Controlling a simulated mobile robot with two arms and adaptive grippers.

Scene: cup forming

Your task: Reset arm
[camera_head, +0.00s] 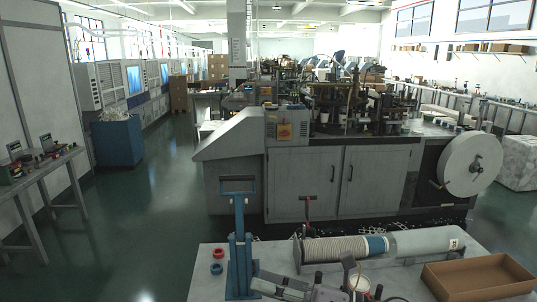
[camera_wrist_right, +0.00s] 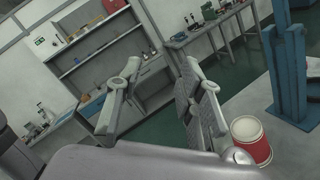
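My right gripper (camera_head: 280,287) is low in the head view, over the front table, just right of the blue stand. In the right wrist view its two fingers (camera_wrist_right: 160,72) are spread apart with nothing between them. A red and white cup (camera_wrist_right: 252,140) stands to the right of the fingers, apart from them; its pale top also shows in the head view (camera_head: 360,284), partly hidden by my arm. My left gripper is not in view.
The blue stand (camera_head: 240,262) rises at the table's left, beside red and blue rings (camera_head: 217,254). A cup stack (camera_head: 342,249) lies along the table's back. An open cardboard box (camera_head: 480,277) is at right. A large machine (camera_head: 305,180) stands behind.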

